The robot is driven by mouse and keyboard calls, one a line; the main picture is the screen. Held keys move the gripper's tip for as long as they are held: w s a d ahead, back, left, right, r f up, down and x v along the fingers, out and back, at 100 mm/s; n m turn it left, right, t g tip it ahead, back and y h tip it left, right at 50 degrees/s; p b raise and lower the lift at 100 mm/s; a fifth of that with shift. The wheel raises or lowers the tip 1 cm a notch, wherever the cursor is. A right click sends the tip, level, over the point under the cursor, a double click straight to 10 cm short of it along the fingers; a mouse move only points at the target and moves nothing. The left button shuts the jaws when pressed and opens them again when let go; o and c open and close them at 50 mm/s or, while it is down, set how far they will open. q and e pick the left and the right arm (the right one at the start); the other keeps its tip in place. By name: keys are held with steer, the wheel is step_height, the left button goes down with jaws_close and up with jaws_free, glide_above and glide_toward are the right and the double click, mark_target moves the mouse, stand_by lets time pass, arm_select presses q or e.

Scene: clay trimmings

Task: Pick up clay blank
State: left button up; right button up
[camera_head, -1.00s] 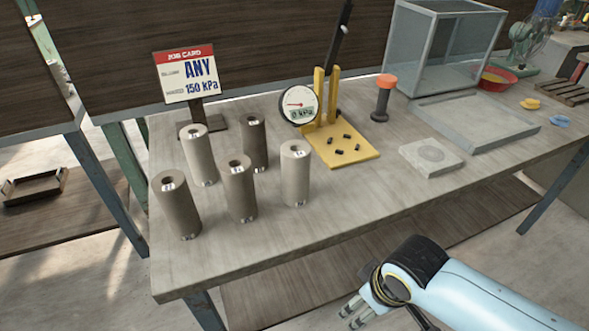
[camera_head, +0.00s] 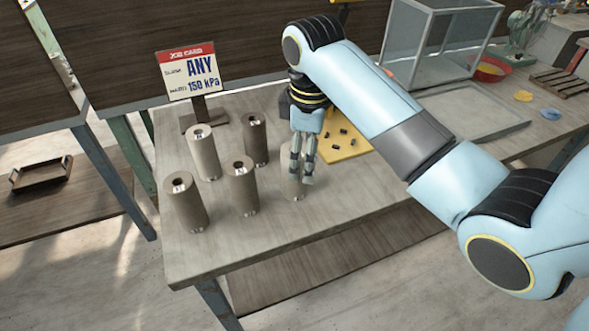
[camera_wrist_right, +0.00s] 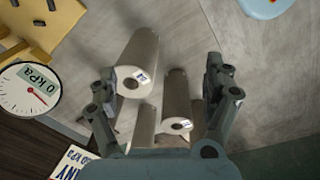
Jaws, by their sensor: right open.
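Several hollow cylindrical clay blanks stand upright on the table. In the head view they are a dark one at front left (camera_head: 185,202), a pale one at back left (camera_head: 205,153), a brown one in the middle (camera_head: 242,186), a dark one at back (camera_head: 255,139) and a pale one at right (camera_head: 288,188). My right gripper (camera_head: 301,174) points down in front of the right blank and partly hides it. In the right wrist view, blanks (camera_wrist_right: 177,103) show between the open fingers of this gripper (camera_wrist_right: 160,108); contact cannot be told. My left gripper is out of view.
A job card (camera_head: 191,72) reading "ANY" and "150 kPa" stands behind the blanks. A glass case (camera_head: 440,45) and grey tray (camera_head: 480,132) lie right. The front table strip is clear.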

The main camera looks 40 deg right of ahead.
steer(key=w, duration=0.1)
steer(key=w+r+n, duration=0.1)
steer(key=w, duration=0.1)
steer(key=w+r+n, duration=0.1)
steer(key=w, duration=0.1)
steer(key=shift+w+d+g, duration=0.2)
steer(key=shift+d+g, duration=0.05)
steer(key=shift+g, duration=0.15)
step_height(320, 180, down, 5)
steer(key=shift+f, duration=0.1)
steer(key=f, duration=0.5)
steer(key=shift+s+d+p, duration=0.1)
steer(key=shift+d+p, duration=0.15)
steer(key=shift+p, duration=0.15)
steer(key=shift+c, duration=0.3)
steer(key=c, duration=1.6)
jaws_close()
steer(key=shift+r, duration=0.1)
